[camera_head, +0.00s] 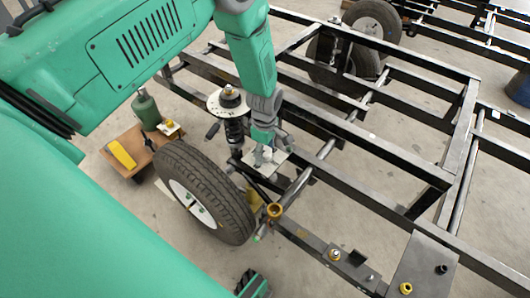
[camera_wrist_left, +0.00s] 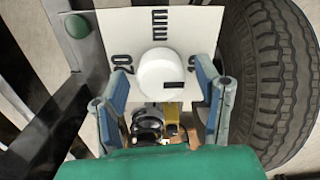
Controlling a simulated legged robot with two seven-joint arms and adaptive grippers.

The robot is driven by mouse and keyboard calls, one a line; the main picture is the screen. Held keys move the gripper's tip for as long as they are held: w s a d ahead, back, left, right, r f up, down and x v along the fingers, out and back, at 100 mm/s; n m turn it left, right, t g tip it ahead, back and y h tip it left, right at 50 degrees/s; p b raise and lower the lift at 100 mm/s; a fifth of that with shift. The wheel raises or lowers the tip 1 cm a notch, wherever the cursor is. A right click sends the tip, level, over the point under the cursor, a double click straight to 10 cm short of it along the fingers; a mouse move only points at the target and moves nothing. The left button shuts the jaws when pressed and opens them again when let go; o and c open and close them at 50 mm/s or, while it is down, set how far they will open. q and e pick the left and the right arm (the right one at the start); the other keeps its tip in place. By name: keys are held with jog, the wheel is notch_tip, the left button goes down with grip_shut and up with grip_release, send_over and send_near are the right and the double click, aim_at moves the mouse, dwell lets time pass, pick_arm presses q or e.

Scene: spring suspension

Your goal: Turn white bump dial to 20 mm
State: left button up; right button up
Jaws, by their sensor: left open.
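The white dial (camera_wrist_left: 161,74) is a round knob on a white plate (camera_wrist_left: 188,24) in the left wrist view. The plate reads "20" at left and "mm" at top; a label at right is partly hidden by a finger. A short black mark sits on the dial's lower right. My left gripper (camera_wrist_left: 160,80) is open, with one blue finger on each side of the dial; contact is not clear. In the head view my left gripper (camera_head: 265,148) is over the plate (camera_head: 278,163), hiding most of the dial. A teal and black part at the bottom edge may be my right gripper (camera_head: 252,285).
A tyre (camera_head: 208,190) stands close to the plate, at right in the wrist view. A spring strut (camera_head: 234,128) rises behind. The black frame (camera_head: 400,155) fills the right side.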

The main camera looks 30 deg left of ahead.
pick_arm(q)
jog(key=shift+d, duration=0.1)
jog(key=c, duration=1.2)
jog(key=shift+o, duration=0.3)
